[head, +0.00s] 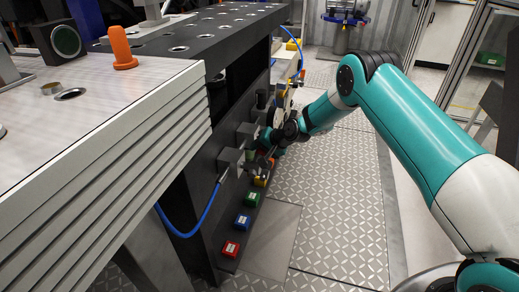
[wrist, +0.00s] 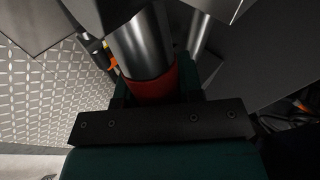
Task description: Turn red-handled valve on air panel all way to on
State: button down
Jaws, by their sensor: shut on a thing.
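My gripper (head: 275,146) is at the side of the dark air panel (head: 217,198) in the head view, low beside its grey blocks. In the wrist view my gripper (wrist: 154,92) is shut on a red part, the red handle (wrist: 154,87). A shiny metal cylinder (wrist: 142,42) runs on from the red handle, away from the gripper. In the head view the handle is mostly hidden by my gripper and the dark fittings, and I cannot tell how far the valve is turned.
A blue hose (head: 202,222) loops from a grey block (head: 231,160). A slatted metal table (head: 115,125) stands at left. Patterned floor (head: 335,205) right of the panel is open.

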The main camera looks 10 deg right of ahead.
jog(key=shift+d+f+m+g+y+b, duration=0.1)
jog(key=shift+f+m+g+y+b, duration=0.25)
jog(key=shift+f+g+b, duration=0.5)
jog(key=shift+s+f+y, duration=0.1)
jog(key=shift+f+y, duration=0.15)
jog(key=shift+f, duration=0.1)
jog(key=shift+m, duration=0.25)
jog(key=c, duration=0.8)
grip_release()
jog(key=shift+a, duration=0.2)
jog(key=shift+o, duration=0.2)
jog(key=shift+d+r, duration=0.1)
jog(key=shift+d+r, duration=0.2)
jog(key=p+v, duration=0.2)
jog(key=v, duration=1.4)
jog(key=shift+d+r, duration=0.15)
jog(key=shift+r, duration=0.2)
